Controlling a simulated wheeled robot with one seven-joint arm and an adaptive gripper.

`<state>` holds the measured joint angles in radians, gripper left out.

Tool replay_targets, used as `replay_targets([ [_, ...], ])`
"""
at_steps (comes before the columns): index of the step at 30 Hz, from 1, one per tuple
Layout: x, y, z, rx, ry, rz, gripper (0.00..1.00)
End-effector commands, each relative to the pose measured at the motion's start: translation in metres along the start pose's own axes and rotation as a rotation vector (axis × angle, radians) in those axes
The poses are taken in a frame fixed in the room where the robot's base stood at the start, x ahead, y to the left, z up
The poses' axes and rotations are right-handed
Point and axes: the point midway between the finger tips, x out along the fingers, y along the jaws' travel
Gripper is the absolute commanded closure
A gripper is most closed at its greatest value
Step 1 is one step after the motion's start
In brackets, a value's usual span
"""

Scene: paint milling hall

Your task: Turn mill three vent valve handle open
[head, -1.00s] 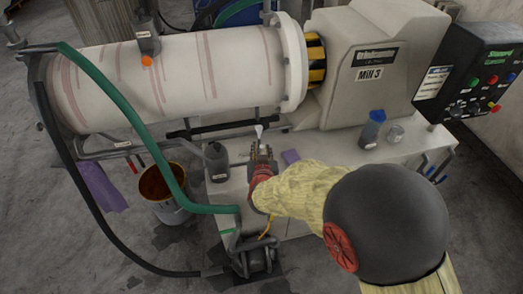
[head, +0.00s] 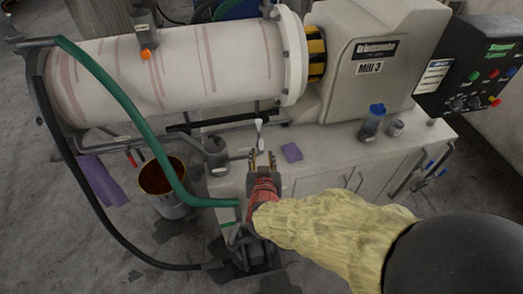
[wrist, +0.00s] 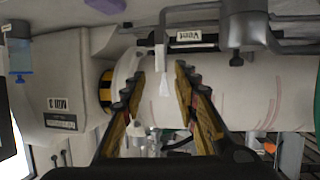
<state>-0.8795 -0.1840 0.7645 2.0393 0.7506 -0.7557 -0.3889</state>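A small pale handle (head: 259,127) stands on the pipework under the white mill drum (head: 180,70), near the cabinet's back edge. In the wrist view a pale handle (wrist: 165,86) hangs from a dark fitting, close to a "Vent" label (wrist: 197,36). My gripper (head: 263,158) is in front of the handle in the head view, its fingers spread. In the wrist view the handle shows in the gap between the open fingers (wrist: 160,80). No contact is visible, and the depth between them is hard to tell. The housing (head: 375,60) reads "Mill 3".
A dark pot (head: 216,153) stands left of my gripper; a green hose (head: 125,105) curves past it. A bucket (head: 165,195) stands on the floor.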

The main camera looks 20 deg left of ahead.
Motion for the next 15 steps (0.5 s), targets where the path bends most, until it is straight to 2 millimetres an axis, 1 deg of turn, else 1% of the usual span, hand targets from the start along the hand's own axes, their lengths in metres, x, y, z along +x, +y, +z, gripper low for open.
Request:
replay_targets([
  [1,-0.007,-0.001,-0.001,0.000,0.002,-0.003,0.70],
  [3,-0.014,-0.001,0.000,0.001,0.001,-0.002,0.70],
  [6,-0.019,0.000,0.000,0.000,0.000,-0.001,0.70],
  [15,-0.021,0.000,0.001,0.000,-0.001,0.000,0.70],
])
